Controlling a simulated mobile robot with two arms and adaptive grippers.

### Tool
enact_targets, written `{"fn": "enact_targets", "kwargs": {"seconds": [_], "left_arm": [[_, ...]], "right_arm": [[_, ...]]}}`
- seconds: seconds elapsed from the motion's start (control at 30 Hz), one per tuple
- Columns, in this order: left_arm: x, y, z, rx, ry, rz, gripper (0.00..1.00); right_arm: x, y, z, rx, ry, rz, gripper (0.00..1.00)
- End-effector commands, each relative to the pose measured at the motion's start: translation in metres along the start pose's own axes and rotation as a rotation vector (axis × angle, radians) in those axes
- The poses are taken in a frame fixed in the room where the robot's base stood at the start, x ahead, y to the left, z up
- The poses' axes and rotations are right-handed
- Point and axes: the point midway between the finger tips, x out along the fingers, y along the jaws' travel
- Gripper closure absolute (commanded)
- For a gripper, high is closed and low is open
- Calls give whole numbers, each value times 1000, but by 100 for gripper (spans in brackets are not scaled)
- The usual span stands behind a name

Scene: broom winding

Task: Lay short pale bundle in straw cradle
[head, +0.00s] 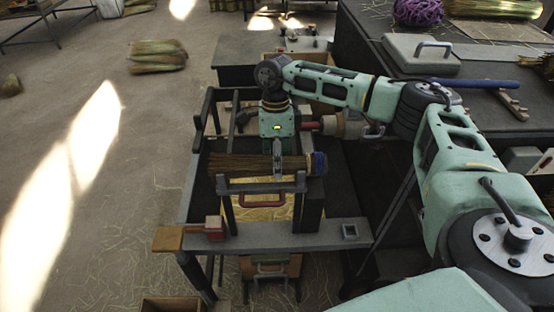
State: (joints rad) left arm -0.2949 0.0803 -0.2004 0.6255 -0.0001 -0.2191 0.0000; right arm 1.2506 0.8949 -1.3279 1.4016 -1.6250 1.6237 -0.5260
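A brown straw bundle (240,166) with a blue end (318,163) lies crosswise over a dark rack (232,187) on the workbench. It looks brown rather than pale, and I cannot tell whether it is the short pale bundle. The rack may be the straw cradle. My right gripper (277,163) points down over the right half of the bundle, its fingers at the straw. The fingertips are too small and hidden to tell whether they grip. My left gripper is not in view.
A gold panel (264,208) and red handle (262,199) sit below the bundle. A wooden-ended red clamp (212,228) is at the bench's front left. Straw bundles (157,56) lie on the floor. The right table holds a grey case (421,54), a blue rod (478,85) and purple twine (418,11).

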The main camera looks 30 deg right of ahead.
Motion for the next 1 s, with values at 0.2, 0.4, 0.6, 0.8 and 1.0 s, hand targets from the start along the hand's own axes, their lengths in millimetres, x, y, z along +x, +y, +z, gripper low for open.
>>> {"fn": "enact_targets", "kwargs": {"seconds": [0.2, 0.4, 0.6, 0.8, 1.0], "left_arm": [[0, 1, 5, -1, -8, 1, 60], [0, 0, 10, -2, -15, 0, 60], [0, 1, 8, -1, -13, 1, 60], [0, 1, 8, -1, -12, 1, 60], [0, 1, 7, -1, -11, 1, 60]], "right_arm": [[0, 0, 0, 0, 0, 0, 39], [-10, -1, 0, 0, -2, -2, 39], [-48, -1, 1, 1, -3, -4, 39], [-89, -1, 0, 0, -2, -2, 39], [-114, 0, 0, -1, -1, -1, 39]]}}
